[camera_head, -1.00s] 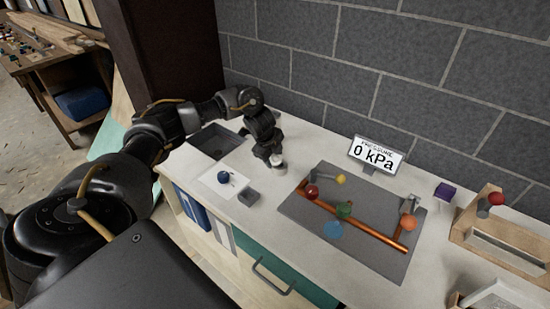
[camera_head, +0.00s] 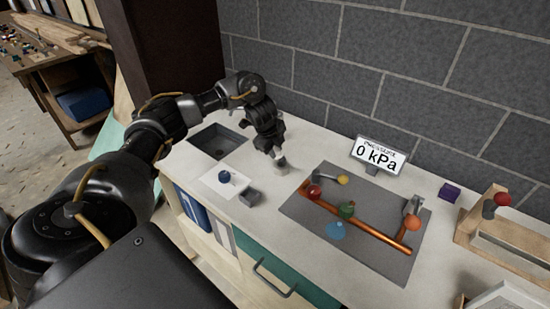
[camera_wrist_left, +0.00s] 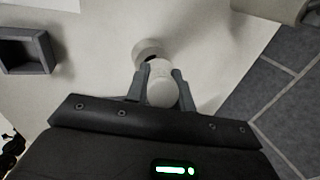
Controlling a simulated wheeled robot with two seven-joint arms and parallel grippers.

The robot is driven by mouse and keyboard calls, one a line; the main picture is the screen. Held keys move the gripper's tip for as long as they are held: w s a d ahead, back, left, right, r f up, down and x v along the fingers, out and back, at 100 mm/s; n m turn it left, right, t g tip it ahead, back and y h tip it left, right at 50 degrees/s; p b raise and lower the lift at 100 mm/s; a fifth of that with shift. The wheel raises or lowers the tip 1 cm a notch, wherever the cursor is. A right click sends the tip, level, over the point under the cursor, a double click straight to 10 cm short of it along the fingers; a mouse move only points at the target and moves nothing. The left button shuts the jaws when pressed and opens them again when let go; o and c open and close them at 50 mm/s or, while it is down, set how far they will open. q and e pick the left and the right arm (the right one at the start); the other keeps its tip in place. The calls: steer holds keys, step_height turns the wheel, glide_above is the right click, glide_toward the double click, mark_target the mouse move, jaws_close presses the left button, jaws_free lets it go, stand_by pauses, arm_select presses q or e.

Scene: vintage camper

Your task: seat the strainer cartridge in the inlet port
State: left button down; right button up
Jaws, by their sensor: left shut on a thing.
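My left gripper (camera_head: 277,153) is over the white counter, left of the grey mat. Its fingers (camera_wrist_left: 158,88) are shut on a small pale cylinder (camera_wrist_left: 160,93), seen from behind in the left wrist view. It shows below the fingers in the head view (camera_head: 281,164); whether it is the strainer cartridge is unclear. A round white end or ring (camera_wrist_left: 147,49) lies just beyond it; I cannot tell if they are one piece. A copper pipe (camera_head: 365,228) with coloured knobs lies on the grey mat (camera_head: 385,262). I cannot make out which opening is the inlet port. My right gripper is not in view.
A pressure display (camera_head: 379,155) reading 0 kPa stands behind the mat. A purple block (camera_head: 449,192) and wooden rack (camera_head: 500,240) are at right.

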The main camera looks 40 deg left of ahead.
arm_select(q)
steer(key=s+r+p, duration=0.3)
steer(key=s+r, duration=0.7)
steer(key=s, duration=0.4)
steer(key=shift+d, duration=0.3)
steer(key=shift+r, duration=0.1)
